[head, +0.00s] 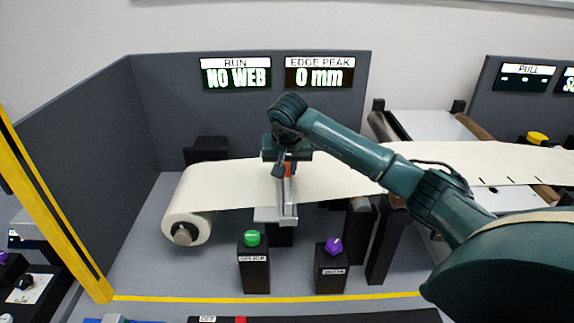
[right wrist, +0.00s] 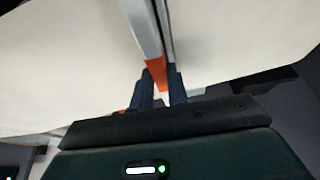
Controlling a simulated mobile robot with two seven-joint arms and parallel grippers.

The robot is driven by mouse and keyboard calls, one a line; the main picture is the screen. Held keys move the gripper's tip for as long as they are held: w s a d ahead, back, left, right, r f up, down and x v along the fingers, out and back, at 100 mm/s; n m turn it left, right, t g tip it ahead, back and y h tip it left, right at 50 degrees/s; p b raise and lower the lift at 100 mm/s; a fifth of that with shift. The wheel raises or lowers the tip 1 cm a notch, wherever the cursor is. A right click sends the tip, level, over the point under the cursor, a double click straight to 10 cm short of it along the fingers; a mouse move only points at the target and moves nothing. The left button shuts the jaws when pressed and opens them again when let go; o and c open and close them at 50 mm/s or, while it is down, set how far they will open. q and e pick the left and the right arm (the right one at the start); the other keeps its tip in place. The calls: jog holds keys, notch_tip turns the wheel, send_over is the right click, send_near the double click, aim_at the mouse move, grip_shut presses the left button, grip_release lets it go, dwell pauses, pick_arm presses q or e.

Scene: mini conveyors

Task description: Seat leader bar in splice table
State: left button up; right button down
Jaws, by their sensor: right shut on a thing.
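My right gripper (head: 287,168) is above the cream web, pointing down, shut on the orange grip of the silver leader bar (head: 289,194). In the right wrist view both dark fingers (right wrist: 162,92) close around the orange part of the bar (right wrist: 146,28). The bar lies across the width of the web. A light grey plate (head: 266,215), probably the splice table, shows under the web's near edge at the bar's near end. The web hides most of it, and I cannot tell whether the bar touches it. My left gripper is not in view.
The cream web (head: 232,184) runs from a roll (head: 186,222) at left toward the right. Posts with a green knob (head: 252,239) and a purple knob (head: 333,245) stand in front. Displays read "NO WEB" (head: 236,77) and "0 mm" (head: 319,77).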

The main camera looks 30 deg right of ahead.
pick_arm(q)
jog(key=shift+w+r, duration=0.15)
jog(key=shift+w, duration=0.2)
pick_arm(e)
jog(key=shift+f, duration=0.1)
jog(key=shift+f, duration=0.1)
jog(key=c, duration=1.4)
grip_release()
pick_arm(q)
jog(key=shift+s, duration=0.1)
pick_arm(e)
jog(key=shift+o, duration=0.2)
pick_arm(q)
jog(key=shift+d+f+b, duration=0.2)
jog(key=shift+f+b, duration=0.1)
jog(key=shift+b, duration=0.9)
pick_arm(e)
jog(key=v, duration=1.2)
